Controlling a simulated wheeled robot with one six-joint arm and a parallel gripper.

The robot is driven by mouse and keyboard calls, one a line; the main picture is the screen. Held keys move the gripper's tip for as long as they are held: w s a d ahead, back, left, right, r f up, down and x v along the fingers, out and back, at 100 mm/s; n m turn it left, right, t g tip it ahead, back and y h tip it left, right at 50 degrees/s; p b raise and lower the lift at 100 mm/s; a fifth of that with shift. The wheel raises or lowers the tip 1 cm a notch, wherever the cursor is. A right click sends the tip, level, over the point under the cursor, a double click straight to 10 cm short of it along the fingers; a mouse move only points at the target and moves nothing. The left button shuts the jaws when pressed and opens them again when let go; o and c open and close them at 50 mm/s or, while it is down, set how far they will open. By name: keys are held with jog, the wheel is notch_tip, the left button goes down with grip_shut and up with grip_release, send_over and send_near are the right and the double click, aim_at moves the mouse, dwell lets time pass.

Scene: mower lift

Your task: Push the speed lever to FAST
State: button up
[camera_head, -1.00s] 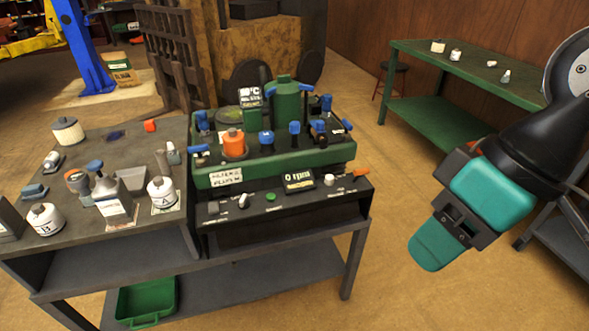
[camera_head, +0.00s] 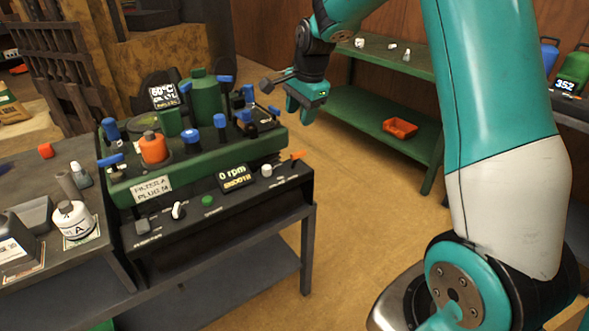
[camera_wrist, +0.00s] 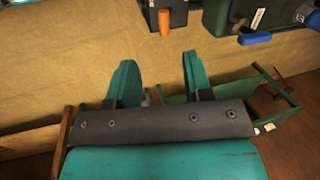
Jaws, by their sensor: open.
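The control panel (camera_head: 219,198) is a dark box on the front of the bench. An orange lever (camera_head: 298,155) stands at its right end, and I take it for the speed lever. It also shows in the wrist view (camera_wrist: 163,22), at the top, beyond and apart from my fingers. The panel display (camera_head: 234,177) reads 0 rpm and SMOOTH. My gripper (camera_head: 301,112) hangs in the air above and to the right of the lever, fingers pointing down. In the wrist view my gripper (camera_wrist: 160,62) is open with nothing between its fingers.
The green engine block (camera_head: 205,163) with several blue-handled parts and an orange canister (camera_head: 153,147) stands behind the panel. White jar A (camera_head: 72,219) sits on the left bench. Floor between is clear.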

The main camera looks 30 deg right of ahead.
aim_at(297, 153)
jog(key=shift+m, duration=0.6)
jog(key=x, duration=0.6)
jog(key=d+x, duration=0.1)
jog(key=x, duration=0.5)
jog(key=d+x, duration=0.1)
jog(key=x, duration=0.5)
jog(key=shift+w+d+f, duration=0.15)
jog(key=shift+w+f, duration=0.05)
jog(key=shift+w, duration=0.05)
jog(key=shift+c, duration=0.2)
